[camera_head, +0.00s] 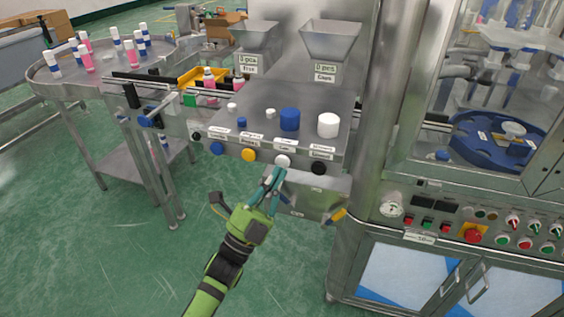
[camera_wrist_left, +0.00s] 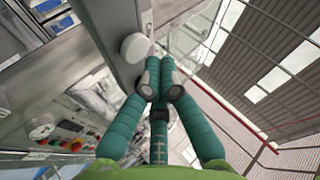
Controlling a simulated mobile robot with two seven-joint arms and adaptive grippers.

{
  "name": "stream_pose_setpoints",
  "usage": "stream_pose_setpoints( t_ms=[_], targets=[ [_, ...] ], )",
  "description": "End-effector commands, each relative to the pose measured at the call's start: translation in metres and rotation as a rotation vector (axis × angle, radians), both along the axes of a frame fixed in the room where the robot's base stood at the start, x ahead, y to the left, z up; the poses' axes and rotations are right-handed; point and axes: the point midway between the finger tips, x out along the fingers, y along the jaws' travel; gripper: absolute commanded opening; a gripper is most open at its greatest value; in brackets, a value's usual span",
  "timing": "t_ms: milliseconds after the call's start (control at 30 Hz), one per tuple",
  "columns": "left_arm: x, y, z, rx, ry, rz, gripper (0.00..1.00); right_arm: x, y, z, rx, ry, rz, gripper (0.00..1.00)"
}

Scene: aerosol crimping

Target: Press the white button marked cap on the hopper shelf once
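The hopper shelf (camera_head: 262,100) has a row of round buttons along its front edge: blue, yellow, white and black from left to right. The white button (camera_head: 283,161) is third, under a small label too blurred to read surely. My left gripper (camera_head: 278,174) is just below and in front of it, fingers pointing up at it. In the left wrist view, its teal fingertips (camera_wrist_left: 158,78) are together with nothing between them, and a white round button (camera_wrist_left: 133,46) is right beyond them. I cannot tell whether they touch. My right gripper is not in view.
The yellow button (camera_head: 249,155) and black button (camera_head: 319,168) flank the white one. Blue and white caps (camera_head: 289,119) stand on the shelf below two hoppers (camera_head: 331,40). A machine control panel (camera_head: 470,225) is at right. A round table (camera_head: 110,65) with bottles is at left.

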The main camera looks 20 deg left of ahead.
Motion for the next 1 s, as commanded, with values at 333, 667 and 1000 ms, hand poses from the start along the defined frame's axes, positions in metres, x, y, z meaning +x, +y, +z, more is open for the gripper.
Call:
stream_pose_setpoints(
  t_ms=[333,667,1000],
  targets=[
    [-0.0001,0.0000,-0.0001,0.000,0.000,0.000,0.00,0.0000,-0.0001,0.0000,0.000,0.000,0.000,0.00],
    [0.0015,0.0000,-0.0005,0.000,0.000,0.000,0.00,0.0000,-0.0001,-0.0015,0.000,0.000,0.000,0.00],
    [0.0086,-0.0003,0.0000,0.000,0.000,0.000,0.00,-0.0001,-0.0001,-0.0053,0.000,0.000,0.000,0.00]
  ],
)
